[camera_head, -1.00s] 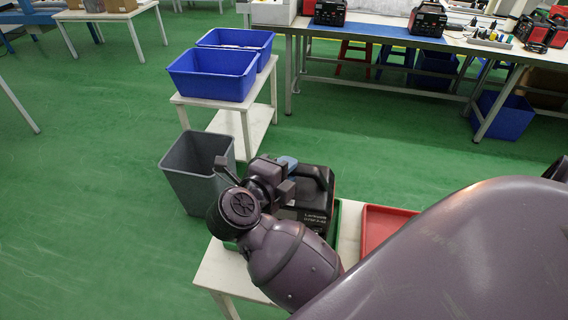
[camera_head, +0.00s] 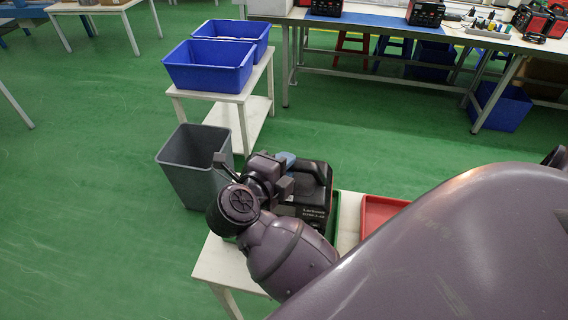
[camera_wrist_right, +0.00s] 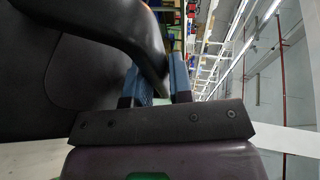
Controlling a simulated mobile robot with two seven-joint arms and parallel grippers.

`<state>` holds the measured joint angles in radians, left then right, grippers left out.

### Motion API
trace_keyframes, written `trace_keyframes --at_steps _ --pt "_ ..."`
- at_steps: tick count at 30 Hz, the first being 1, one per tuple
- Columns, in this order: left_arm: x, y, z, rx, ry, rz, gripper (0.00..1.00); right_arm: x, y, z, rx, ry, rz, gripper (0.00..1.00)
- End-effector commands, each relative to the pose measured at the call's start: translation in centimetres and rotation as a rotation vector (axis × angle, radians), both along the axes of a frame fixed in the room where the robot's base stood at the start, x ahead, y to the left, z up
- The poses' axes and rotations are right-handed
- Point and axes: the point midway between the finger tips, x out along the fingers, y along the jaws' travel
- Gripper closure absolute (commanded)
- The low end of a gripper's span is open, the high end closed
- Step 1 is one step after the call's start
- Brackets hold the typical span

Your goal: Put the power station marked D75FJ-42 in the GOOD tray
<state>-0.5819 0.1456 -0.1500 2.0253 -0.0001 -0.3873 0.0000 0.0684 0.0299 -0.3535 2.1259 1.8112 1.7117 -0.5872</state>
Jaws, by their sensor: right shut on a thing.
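The black power station (camera_head: 314,172) is at the white table in the head view, over the green tray (camera_head: 336,212). Small white lettering shows on its side, too blurred to read surely. My right gripper (camera_head: 285,166) is shut on its handle; in the right wrist view both blue fingers (camera_wrist_right: 158,80) are on either side of the dark handle (camera_wrist_right: 152,55). My arm hides much of the station and tray, so I cannot tell whether the station touches the tray floor. The red tray (camera_head: 378,213) lies to the right. My left gripper is not in view.
A grey bin (camera_head: 190,170) stands on the floor left of the white table (camera_head: 225,265). Blue crates (camera_head: 207,66) sit on a white stand behind. A long workbench (camera_head: 380,30) at the back holds more power stations (camera_head: 426,12). Green floor is clear at left.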

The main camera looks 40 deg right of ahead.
Motion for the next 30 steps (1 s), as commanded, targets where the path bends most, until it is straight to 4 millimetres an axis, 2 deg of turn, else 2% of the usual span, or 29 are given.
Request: trace_keyframes --at_steps 23,24,30 --pt "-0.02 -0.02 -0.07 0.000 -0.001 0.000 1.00 0.07 0.00 -0.33 -0.002 -0.010 0.000 1.00" --pt "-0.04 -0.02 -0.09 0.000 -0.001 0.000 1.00 0.07 0.00 -0.36 -0.002 -0.010 0.000 0.78" --pt "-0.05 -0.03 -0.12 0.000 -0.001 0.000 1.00 0.04 0.00 -0.47 -0.002 -0.006 0.001 0.47"
